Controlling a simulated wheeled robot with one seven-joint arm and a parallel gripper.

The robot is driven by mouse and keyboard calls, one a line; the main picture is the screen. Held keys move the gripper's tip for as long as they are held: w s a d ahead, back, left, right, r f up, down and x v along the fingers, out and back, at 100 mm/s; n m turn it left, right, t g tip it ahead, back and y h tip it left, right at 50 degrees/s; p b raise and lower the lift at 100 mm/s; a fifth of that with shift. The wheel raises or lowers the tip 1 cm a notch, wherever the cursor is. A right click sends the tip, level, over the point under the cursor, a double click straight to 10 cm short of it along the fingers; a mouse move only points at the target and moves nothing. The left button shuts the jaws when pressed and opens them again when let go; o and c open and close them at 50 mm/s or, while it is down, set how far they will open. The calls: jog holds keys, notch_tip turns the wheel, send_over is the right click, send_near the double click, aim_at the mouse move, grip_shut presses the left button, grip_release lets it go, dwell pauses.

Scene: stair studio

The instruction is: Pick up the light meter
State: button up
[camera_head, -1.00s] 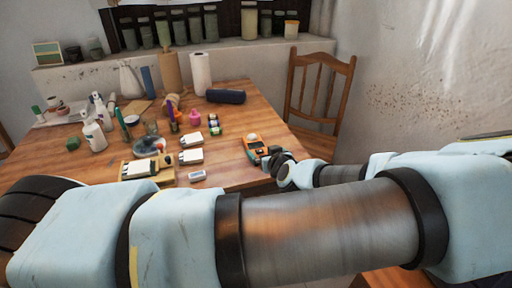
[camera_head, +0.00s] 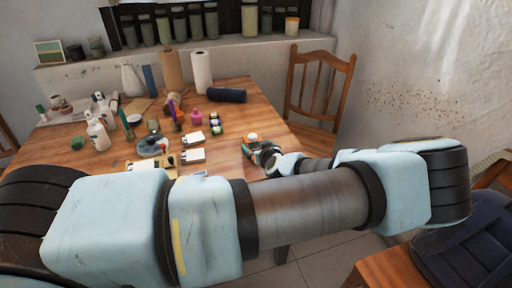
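The light meter (camera_head: 252,138) is a small orange device with a pale round dome at its far end. It lies on the right part of the wooden table (camera_head: 236,89), near the right edge. My gripper (camera_head: 262,156) is at the near side of the meter, low over the table, and hides part of its body. The fingers are small, dark and overlap the meter, so I cannot tell whether they are open or shut on it, or whether they touch it.
A dark blue roll (camera_head: 226,95) lies farther back. A wooden chair (camera_head: 318,95) stands at the right table edge. Bare tabletop surrounds the meter's far side.

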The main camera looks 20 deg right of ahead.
jog(key=c, duration=1.4)
jog(key=shift+r, duration=0.1)
